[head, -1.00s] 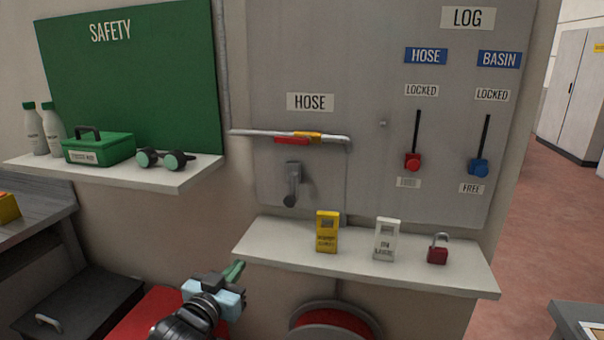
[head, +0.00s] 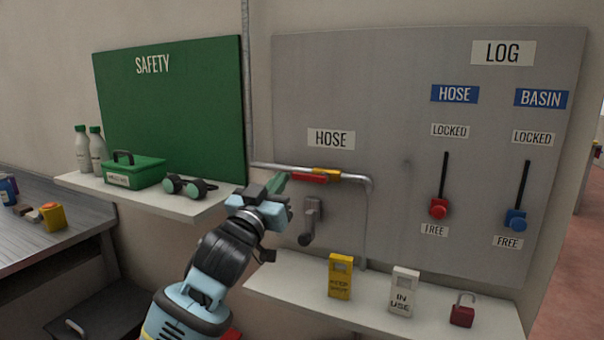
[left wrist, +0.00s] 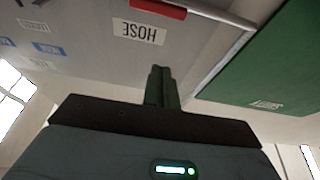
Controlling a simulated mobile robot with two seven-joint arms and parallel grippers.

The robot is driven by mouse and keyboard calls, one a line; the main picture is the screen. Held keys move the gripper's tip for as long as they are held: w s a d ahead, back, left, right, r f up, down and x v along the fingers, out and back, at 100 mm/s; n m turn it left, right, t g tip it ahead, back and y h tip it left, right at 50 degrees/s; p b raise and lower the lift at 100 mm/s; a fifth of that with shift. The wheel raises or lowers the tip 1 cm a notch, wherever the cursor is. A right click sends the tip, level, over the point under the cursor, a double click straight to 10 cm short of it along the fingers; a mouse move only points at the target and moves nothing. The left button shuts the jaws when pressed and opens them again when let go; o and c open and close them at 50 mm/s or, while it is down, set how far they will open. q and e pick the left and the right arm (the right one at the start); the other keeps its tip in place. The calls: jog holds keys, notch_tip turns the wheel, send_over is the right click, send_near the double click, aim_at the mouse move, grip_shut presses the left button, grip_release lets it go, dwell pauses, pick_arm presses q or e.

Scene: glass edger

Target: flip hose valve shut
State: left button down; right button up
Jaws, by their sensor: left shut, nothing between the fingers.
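The hose valve has a red handle (head: 309,178) lying along the pipe (head: 268,167), beside a yellow part (head: 326,171), under the HOSE label (head: 331,139). My left gripper (head: 279,183) has its green fingers shut and empty. In the head view its tips are close to the left end of the red handle; I cannot tell whether they touch. In the upside-down left wrist view, the shut fingers (left wrist: 162,86) point toward the panel and the red handle (left wrist: 160,9) shows at the top edge, with a gap in the picture between them. My right gripper is out of view.
A grey lever-like fitting (head: 311,222) hangs below the pipe. The lower shelf (head: 270,282) holds a yellow tag (head: 340,277), a white tag (head: 403,292) and a red padlock (head: 462,311). Goggles (head: 190,187) lie on the left shelf. Two sliders (head: 438,207) are on the right.

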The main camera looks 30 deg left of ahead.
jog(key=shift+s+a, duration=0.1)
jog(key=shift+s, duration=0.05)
pick_arm(q)
notch_tip(320, 180, up, 3)
send_over(309, 178)
jog(key=s+a, duration=0.2)
jog(key=shift+d+f+p, duration=0.1)
jog(key=shift+f+p, duration=0.2)
jog(key=shift+f, duration=1.6)
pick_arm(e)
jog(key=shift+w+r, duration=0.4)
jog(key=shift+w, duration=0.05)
